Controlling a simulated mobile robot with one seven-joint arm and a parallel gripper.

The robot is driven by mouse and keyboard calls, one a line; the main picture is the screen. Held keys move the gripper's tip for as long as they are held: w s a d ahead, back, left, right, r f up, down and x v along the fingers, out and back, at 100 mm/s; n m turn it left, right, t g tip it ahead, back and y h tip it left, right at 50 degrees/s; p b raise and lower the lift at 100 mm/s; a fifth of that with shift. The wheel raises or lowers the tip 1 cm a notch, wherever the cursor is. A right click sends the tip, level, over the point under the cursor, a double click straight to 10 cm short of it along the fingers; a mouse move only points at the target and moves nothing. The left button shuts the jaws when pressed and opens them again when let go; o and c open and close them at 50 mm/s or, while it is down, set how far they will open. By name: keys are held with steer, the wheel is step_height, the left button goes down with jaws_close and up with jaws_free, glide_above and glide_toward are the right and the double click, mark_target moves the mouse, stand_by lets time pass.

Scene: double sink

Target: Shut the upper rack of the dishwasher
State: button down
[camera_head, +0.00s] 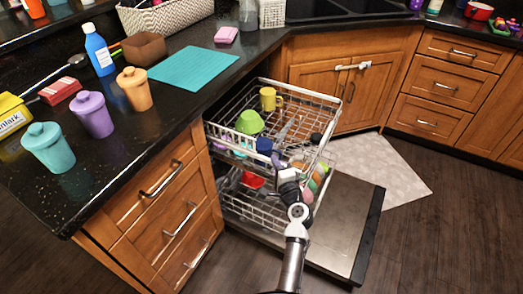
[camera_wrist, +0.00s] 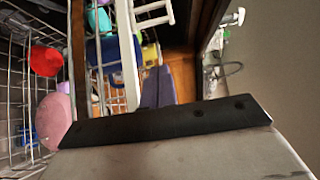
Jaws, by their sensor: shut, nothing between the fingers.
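The dishwasher's upper rack (camera_head: 300,93) is a white wire basket, pulled out past the counter front over the lower rack (camera_head: 240,206). It holds a yellow mug (camera_head: 268,98), a green bowl (camera_head: 249,122), a blue cup (camera_head: 264,146) and other dishes. The dishwasher door (camera_head: 345,225) is folded down flat. My gripper (camera_head: 289,175) is shut and empty, at the near end of the racks. Whether it touches the upper rack I cannot tell. The wrist view shows white rack wires close by, with a red dish (camera_wrist: 45,60) and a pink item (camera_wrist: 57,115) at the left.
Drawers (camera_head: 165,205) stand left of the dishwasher and a sink cabinet (camera_head: 340,90) behind it. A pale mat (camera_head: 385,165) lies on the floor to the right. The counter above carries canisters, a bottle and a teal mat (camera_head: 193,67). Open floor (camera_head: 430,240) lies at the right.

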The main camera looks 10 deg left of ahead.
steer(key=shift+w+a+p, duration=0.4)
steer(key=shift+w+a, duration=0.7)
steer(key=shift+a, duration=0.3)
steer(key=shift+w+a+p, duration=0.4)
steer(key=shift+w+a, duration=0.65)
steer(key=shift+a, duration=0.3)
